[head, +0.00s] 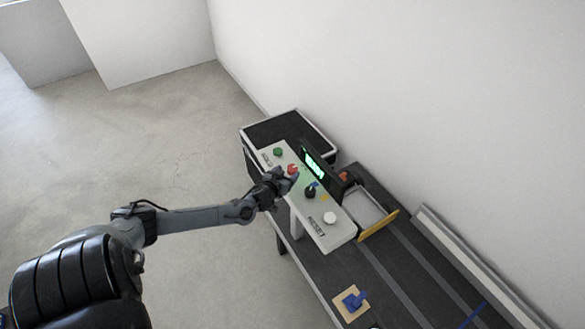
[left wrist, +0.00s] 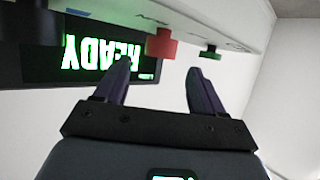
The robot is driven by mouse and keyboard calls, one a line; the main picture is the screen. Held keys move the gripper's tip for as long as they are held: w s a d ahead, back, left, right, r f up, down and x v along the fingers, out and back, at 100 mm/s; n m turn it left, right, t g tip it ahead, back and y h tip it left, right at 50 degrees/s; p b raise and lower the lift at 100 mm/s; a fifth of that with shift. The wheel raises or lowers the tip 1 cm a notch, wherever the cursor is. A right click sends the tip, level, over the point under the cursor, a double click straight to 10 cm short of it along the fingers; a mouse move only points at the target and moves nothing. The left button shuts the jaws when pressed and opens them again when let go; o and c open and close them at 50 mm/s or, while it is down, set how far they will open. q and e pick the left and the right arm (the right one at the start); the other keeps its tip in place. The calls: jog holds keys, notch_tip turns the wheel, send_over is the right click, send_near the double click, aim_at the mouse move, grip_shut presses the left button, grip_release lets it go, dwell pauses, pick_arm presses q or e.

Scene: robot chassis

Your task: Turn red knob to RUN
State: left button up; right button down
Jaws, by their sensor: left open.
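The red knob (head: 292,169) sits on the light control panel (head: 335,235), in the head view right by the tip of my left gripper (head: 284,178). In the left wrist view the red knob (left wrist: 161,43) shows just beyond and between the two dark fingers of my left gripper (left wrist: 160,80). The fingers are apart and open, with nothing between them. A gap still shows between fingertips and knob. The RUN mark and the knob's pointer cannot be read. My right gripper is not in view.
A lit display (head: 314,166) reads READY in the wrist view. A yellow-fronted drawer (head: 378,226) and a blue piece (head: 354,300) are nearby.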

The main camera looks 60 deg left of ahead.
aim_at(292, 167)
pick_arm(q)
jog(key=shift+x, duration=2.95)
jog(key=c, duration=0.9)
